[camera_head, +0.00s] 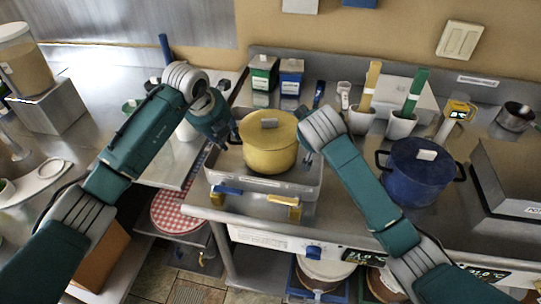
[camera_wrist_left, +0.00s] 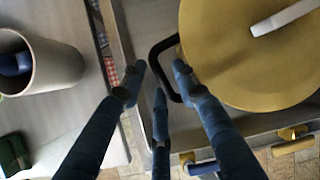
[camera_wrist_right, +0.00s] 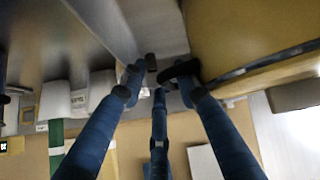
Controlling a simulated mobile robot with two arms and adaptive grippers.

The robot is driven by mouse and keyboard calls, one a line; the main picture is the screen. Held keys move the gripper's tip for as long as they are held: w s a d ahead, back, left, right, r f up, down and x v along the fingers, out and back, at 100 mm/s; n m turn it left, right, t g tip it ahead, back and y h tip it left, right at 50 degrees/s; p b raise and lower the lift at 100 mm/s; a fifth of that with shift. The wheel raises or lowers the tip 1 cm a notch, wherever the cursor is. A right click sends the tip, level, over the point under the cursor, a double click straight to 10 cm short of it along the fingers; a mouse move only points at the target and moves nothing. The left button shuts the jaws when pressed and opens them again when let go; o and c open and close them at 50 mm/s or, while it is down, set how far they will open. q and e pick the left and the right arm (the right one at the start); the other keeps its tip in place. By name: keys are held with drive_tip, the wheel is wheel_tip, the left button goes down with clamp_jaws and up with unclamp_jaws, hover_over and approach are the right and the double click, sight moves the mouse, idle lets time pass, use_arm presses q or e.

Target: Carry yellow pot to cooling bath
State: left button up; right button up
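The yellow pot (camera_head: 268,150) has a yellow lid with a pale knob and stands upright at a rectangular metal basin (camera_head: 222,178) on the counter. I cannot tell whether it touches the basin floor. My left gripper (camera_head: 228,138) is at the pot's left side. In the left wrist view my left gripper (camera_wrist_left: 158,80) has its fingers spread around the pot's black handle (camera_wrist_left: 165,60), with gaps showing. My right gripper is mostly hidden by its wrist in the head view. In the right wrist view my right gripper (camera_wrist_right: 160,72) has its fingers apart, around the other black handle (camera_wrist_right: 180,70).
A blue pot (camera_head: 418,175) stands right of my right arm. Green and blue boxes (camera_head: 263,72) stand behind the yellow pot. White holders with yellow and green-handled tools (camera_head: 400,125) stand at the back right. A red-checked round item (camera_head: 178,212) sits on a lower shelf.

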use_arm(q)
drive_tip(key=shift+d+r, duration=0.1)
use_arm(e)
drive_tip(key=shift+a, duration=0.15)
use_arm(q)
drive_tip(key=shift+s+r, duration=0.1)
drive_tip(key=shift+r, duration=0.15)
use_arm(e)
drive_tip(key=shift+w, duration=0.1)
drive_tip(key=shift+r, duration=0.1)
use_arm(q)
drive_tip(key=v, duration=0.7)
drive_tip(key=shift+a, duration=0.2)
use_arm(e)
drive_tip(key=v, duration=1.2)
use_arm(q)
drive_tip(key=shift+s, duration=0.2)
